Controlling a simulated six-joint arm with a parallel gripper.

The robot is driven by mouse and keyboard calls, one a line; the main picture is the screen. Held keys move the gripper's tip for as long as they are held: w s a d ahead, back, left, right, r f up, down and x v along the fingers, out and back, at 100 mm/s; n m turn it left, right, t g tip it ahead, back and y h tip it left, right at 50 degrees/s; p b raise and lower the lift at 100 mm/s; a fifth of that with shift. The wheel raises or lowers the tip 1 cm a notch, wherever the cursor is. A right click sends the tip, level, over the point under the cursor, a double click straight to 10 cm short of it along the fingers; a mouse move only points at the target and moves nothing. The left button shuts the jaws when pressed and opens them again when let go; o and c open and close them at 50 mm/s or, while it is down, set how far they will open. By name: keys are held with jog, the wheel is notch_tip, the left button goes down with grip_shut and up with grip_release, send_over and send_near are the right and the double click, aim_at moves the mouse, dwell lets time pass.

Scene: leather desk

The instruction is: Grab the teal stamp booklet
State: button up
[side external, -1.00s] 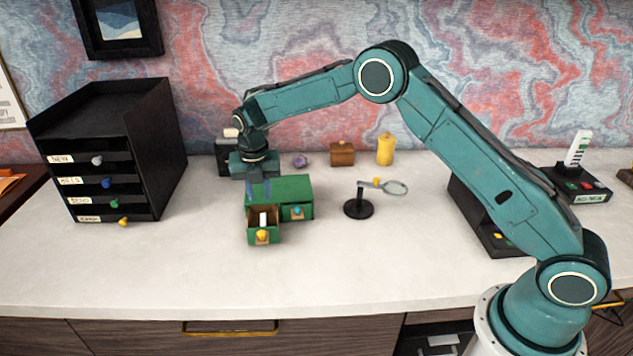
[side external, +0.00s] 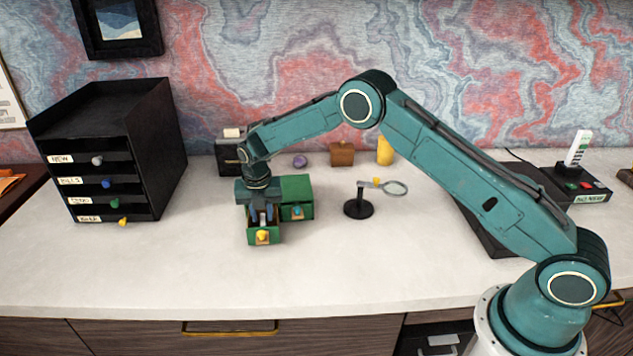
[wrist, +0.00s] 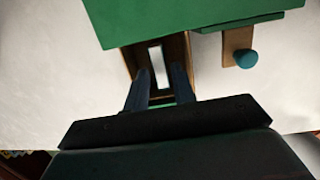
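A small green cabinet (side external: 293,188) stands on the desk with its left drawer (side external: 249,235) pulled out. A narrow white item (wrist: 158,66) stands inside that drawer in the wrist view. I cannot make out a teal booklet surface; the item shows only white from above. My gripper (wrist: 161,72) points down into the open drawer, its two dark fingers apart, with the white item between or just below the fingertips. In the side view my gripper (side external: 262,216) is over the drawer and hides most of its inside. I cannot tell whether the fingers touch the item.
A magnifier on a black stand (side external: 358,208) is to the right. A black drawer tower (side external: 112,150) stands at the left. A brown box (side external: 342,154) and yellow jar (side external: 385,151) are behind. The front desk is clear.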

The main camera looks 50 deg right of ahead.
aim_at(263, 219)
jog(key=shift+w+d+f, duration=0.1)
jog(key=shift+w+f, duration=0.05)
jog(key=shift+f, duration=0.7)
jog(key=shift+w+d+f, duration=0.1)
jog(key=shift+f, duration=0.75)
grip_shut()
